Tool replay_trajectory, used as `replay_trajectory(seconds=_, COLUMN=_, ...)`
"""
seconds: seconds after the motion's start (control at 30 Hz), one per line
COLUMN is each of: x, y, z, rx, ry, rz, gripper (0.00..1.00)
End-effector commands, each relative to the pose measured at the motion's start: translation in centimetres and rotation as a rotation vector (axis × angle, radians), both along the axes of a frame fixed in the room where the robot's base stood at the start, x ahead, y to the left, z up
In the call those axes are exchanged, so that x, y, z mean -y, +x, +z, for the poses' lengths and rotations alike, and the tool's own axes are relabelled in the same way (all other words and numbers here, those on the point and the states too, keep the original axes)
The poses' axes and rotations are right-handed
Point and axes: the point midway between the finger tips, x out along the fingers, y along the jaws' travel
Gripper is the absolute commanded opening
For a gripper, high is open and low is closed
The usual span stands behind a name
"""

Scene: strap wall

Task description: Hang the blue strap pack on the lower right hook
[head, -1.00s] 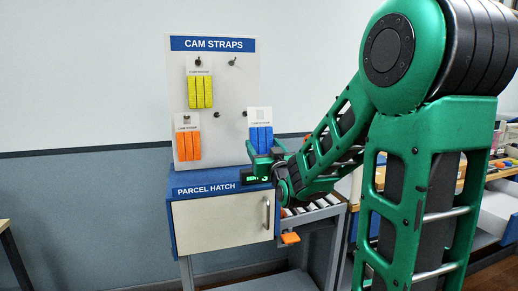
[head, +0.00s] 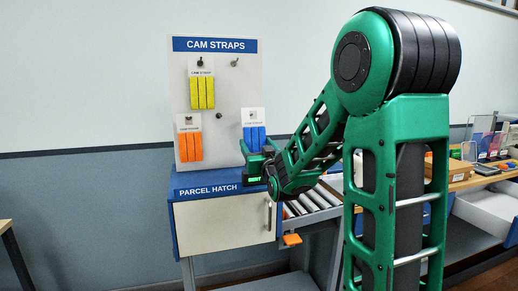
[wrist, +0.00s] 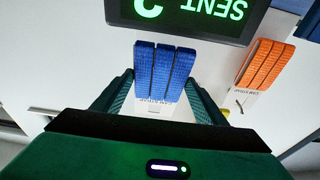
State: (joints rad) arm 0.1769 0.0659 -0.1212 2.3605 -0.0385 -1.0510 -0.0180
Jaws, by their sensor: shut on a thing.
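The blue strap pack (head: 254,138), with a white card on top, is upright in my gripper (head: 262,162), in front of the board's right edge. In the wrist view the blue straps (wrist: 165,70) show between the two fingers of my gripper (wrist: 162,98), which is shut on the pack.
A yellow pack (head: 202,92) hangs upper left and an orange pack (head: 190,146) lower left. The upper right hook (head: 235,62) is bare. The parcel hatch (head: 222,222) stands below the board. A roller conveyor (head: 313,202) is at its right.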

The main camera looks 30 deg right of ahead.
Motion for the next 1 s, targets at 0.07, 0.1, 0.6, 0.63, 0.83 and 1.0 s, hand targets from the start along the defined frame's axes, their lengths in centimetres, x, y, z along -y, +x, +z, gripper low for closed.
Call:
replay_trajectory(seconds=0.07, x=0.1, y=0.4, z=0.0, rx=0.0, ry=0.0, rz=0.0, gripper=0.43)
replay_trajectory(seconds=0.1, x=0.2, y=0.6, z=-0.1, rx=0.0, ry=0.0, rz=0.0, gripper=0.43)
replay_trajectory(seconds=0.6, x=0.9, y=3.0, z=-0.3, rx=-0.001, ry=0.0, rz=-0.001, gripper=0.43)
replay_trajectory(seconds=0.63, x=1.0, y=3.1, z=-0.4, rx=-0.001, ry=0.0, rz=-0.001, gripper=0.43)
replay_trajectory(seconds=0.83, x=1.2, y=3.8, z=-0.9, rx=-0.001, ry=0.0, rz=-0.001, gripper=0.43)
replay_trajectory(seconds=1.0, x=1.3, y=4.0, z=-1.1, rx=0.0, ry=0.0, rz=-0.002, gripper=0.43)
